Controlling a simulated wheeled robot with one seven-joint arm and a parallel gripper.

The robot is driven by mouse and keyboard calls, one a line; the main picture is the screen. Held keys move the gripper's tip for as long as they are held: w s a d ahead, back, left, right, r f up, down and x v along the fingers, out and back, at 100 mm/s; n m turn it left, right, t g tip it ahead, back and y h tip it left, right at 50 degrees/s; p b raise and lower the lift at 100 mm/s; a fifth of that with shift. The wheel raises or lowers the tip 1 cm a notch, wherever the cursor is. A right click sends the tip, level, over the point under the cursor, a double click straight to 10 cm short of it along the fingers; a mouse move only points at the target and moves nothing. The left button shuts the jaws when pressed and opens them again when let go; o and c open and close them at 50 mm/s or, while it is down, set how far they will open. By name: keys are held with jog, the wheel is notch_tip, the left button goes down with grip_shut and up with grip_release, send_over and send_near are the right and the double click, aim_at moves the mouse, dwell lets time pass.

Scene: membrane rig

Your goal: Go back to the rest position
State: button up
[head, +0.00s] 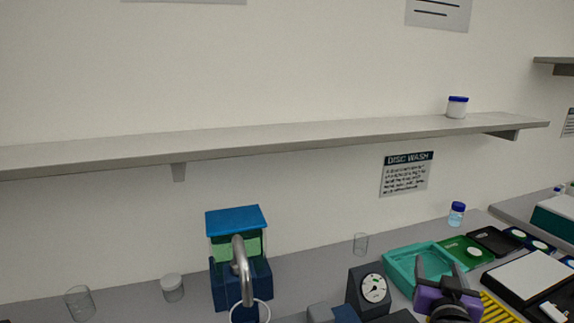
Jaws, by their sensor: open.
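My gripper (439,270) shows at the lower right of the head view, purple with two grey fingers pointing away from me. The fingers stand apart with nothing visible between them. It is in front of the teal tray (399,261) and hides part of that tray's near side. From this view I cannot tell how high it is above the bench.
A dark rig with a blue lid (235,220) and a metal spout stands left of a dial gauge (374,288). Clear glasses (80,304) and a lidded jar (172,288) stand further left. A wall shelf (300,134) holds a blue-capped jar (457,108). Trays crowd the right.

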jog(key=s+a+f+n+y, duration=0.1)
jog(key=s+a+f, duration=0.3)
jog(key=s, duration=1.2)
jog(key=s+a+f+n+y+b, duration=0.1)
jog(key=s+a+f+n+y, duration=0.1)
jog(key=s, duration=1.4)
jog(key=s+a+f+n+g+y, duration=0.1)
jog(key=s+a+f+y, duration=0.2)
jog(key=s, duration=1.3)
jog(key=a+f, duration=0.2)
jog(key=a, duration=0.2)
jog(key=shift+f+n+b, duration=0.3)
jog(key=shift+b, duration=0.1)
